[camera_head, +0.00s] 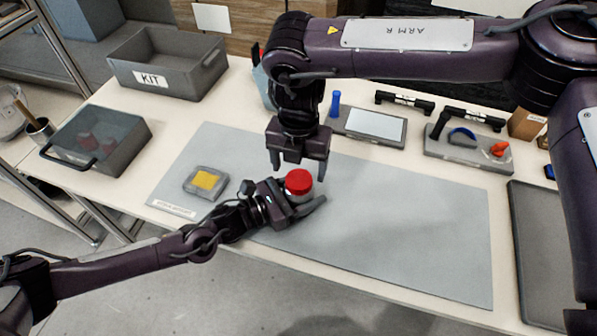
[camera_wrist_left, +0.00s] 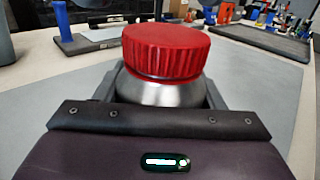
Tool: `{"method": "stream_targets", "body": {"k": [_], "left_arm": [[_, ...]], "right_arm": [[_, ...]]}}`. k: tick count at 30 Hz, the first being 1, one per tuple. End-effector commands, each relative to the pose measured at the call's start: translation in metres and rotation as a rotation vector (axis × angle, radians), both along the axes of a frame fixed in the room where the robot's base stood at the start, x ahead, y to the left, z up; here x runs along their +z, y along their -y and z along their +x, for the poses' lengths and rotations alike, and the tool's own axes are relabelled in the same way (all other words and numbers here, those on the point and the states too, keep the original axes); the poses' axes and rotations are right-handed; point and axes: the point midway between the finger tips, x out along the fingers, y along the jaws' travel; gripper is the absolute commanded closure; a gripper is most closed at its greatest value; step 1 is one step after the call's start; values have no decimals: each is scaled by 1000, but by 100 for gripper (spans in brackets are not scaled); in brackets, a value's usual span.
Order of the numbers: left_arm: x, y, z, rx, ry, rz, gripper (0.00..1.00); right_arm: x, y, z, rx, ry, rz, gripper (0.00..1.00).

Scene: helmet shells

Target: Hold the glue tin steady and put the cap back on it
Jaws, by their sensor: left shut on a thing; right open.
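The glue tin (camera_wrist_left: 160,91) is a silvery round can standing on the grey mat. The red ribbed cap (camera_head: 299,181) sits on top of it; in the left wrist view the cap (camera_wrist_left: 166,52) looks level, with a thin dark line under its rim. I cannot tell whether it is screwed tight. My left gripper (camera_head: 306,203) is shut on the tin's body from the left, one finger on each side; the wrist view shows its fingers flanking the tin. My right gripper (camera_head: 297,172) points down just above and behind the cap, with its fingers spread and empty.
A clear box with a yellow item (camera_head: 206,181) lies on the mat (camera_head: 400,220) to the left. A KIT crate (camera_head: 168,62) and a lidded grey bin (camera_head: 97,139) stand further left. Tool trays (camera_head: 468,148) line the back. The mat's right half is clear.

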Motion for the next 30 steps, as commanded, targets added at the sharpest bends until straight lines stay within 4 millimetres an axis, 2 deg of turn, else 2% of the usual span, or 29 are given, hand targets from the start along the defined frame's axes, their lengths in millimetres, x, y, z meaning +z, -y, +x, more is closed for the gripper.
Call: {"method": "stream_targets", "body": {"k": [1,6,12,16,24,25,30], "left_arm": [[-1,0,0,0,-2,1,100],[-1,0,0,0,-2,1,100],[-1,0,0,0,-2,1,100],[-1,0,0,0,-1,0,100],[-1,0,0,0,-1,0,100],[-1,0,0,0,-1,0,36],[-1,0,0,0,-1,0,14]], "right_arm": [[12,0,1,-1,3,2,25],[49,-1,1,1,4,2,25],[78,0,1,0,1,0,25],[86,0,0,1,0,1,25],[87,0,0,1,-1,0,25],[87,0,0,1,-1,0,25],[87,0,0,1,-1,0,25]]}}
